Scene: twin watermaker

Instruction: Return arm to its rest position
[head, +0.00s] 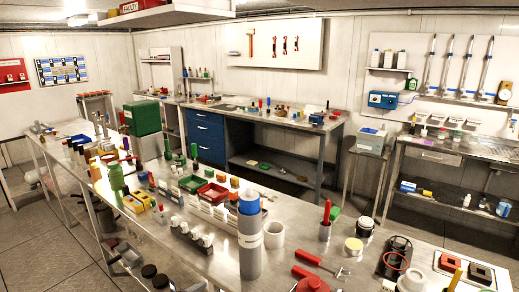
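Neither of my arms nor my grippers shows in the head view, so I cannot see how either arm is posed or whether a gripper is open. A long steel workbench (216,262) runs from the left back to the lower right, crowded with small items. A tall grey cylinder with a white label band (249,262) and a blue top stands near its front edge.
A second bench with blue drawers (207,137) stands behind. Floor (36,243) shows clear at the lower left.

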